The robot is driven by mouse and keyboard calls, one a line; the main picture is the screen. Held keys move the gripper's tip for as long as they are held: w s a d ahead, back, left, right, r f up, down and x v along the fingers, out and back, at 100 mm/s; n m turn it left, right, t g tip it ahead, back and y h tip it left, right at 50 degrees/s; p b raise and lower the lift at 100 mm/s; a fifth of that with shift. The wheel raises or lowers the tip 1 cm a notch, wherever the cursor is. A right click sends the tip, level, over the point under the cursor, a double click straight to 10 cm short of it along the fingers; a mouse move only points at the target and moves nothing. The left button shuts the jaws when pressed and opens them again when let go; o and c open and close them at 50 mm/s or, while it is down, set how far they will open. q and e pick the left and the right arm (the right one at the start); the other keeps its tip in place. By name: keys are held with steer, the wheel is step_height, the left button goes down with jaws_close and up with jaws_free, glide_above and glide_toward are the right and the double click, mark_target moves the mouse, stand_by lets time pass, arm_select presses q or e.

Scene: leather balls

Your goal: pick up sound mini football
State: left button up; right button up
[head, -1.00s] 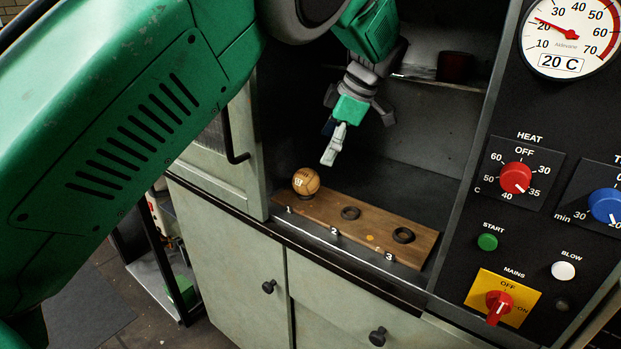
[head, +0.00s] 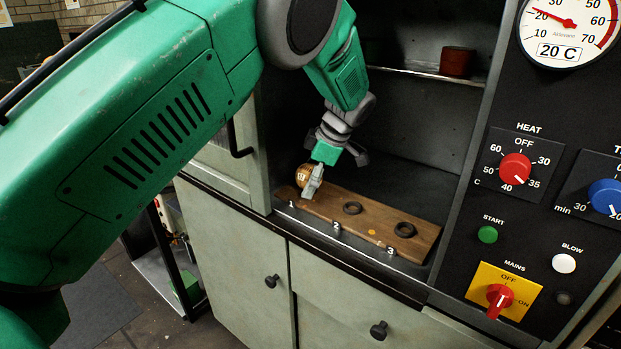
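A small brown leather ball (head: 302,174) sits at the position marked 1, at the left end of a wooden board (head: 378,226) inside the cabinet. My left gripper (head: 311,186) reaches down at the ball from the upper right. One light grey finger stands in front of the ball's right side and covers part of it. The other finger is hidden, so I cannot tell whether the gripper touches or grips the ball. My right gripper is not in view.
Empty dark rings mark positions 2 (head: 352,208) and 3 (head: 404,230) on the board. The open cabinet door (head: 224,170) stands left of the ball. A shelf above holds a reddish pot (head: 457,62). A control panel (head: 530,225) borders the right.

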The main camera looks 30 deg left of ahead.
arm_select(q)
steer(key=shift+s+d+r, duration=0.1)
steer(key=shift+d+r, duration=0.05)
steer(key=shift+c, duration=1.1)
steer(key=c, duration=0.7)
steer(key=shift+a, duration=0.25)
steer(key=c, duration=0.4)
steer(key=shift+o, duration=0.2)
